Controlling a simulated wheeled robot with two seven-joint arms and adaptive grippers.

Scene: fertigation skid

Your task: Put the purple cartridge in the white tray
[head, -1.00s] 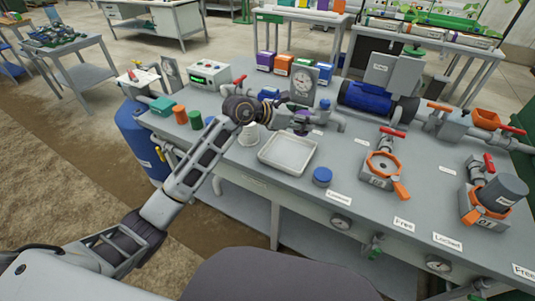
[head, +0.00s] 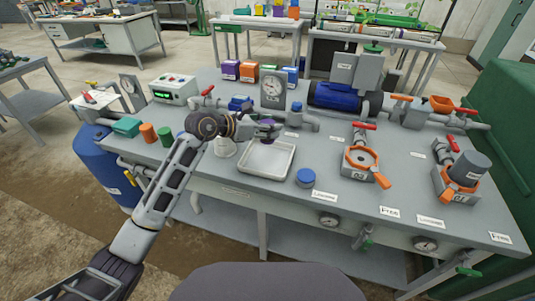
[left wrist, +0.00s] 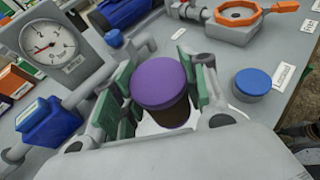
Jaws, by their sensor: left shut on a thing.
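The purple cartridge (left wrist: 160,85) has a purple cap and a dark body. In the left wrist view it stands between the green-padded fingers of my left gripper (left wrist: 155,100), which is shut on it. In the head view my left gripper (head: 262,130) holds the cartridge (head: 268,124) at the back edge of the white tray (head: 266,160). The tray is shallow, and its visible inside is empty. In the left wrist view the gripper and cartridge hide most of the tray. I cannot tell how high the cartridge is above it. My right gripper is not in view.
Orange-ringed housings (head: 361,160) stand farther right.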

